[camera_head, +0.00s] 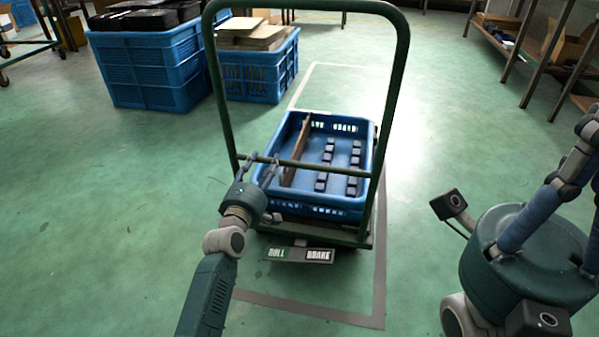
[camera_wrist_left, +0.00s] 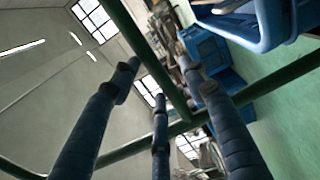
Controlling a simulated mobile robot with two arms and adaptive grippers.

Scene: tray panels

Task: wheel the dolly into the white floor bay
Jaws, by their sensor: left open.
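The dolly (camera_head: 394,100) has a tall green tube handle with a crossbar (camera_head: 325,167) and carries a blue crate (camera_head: 330,210). A plate marked ROLL and BRAKE (camera_head: 298,255) is low at its near end. The floor bay (camera_head: 379,290) is a pale outline running under and around the dolly; its right line passes close to the deck, and part is hidden by the dolly. My left gripper (camera_head: 264,168) is open at the left end of the crossbar. In the left wrist view its spread fingers (camera_wrist_left: 160,75) are close to the green tubes; contact is unclear.
The crate holds a brown divider and several dark blocks. Stacked blue crates (camera_head: 150,75) and another blue crate with cardboard (camera_head: 255,75) stand at the back left. A shelf (camera_head: 500,45) stands at the back right. Green floor (camera_head: 100,220) on the left is clear.

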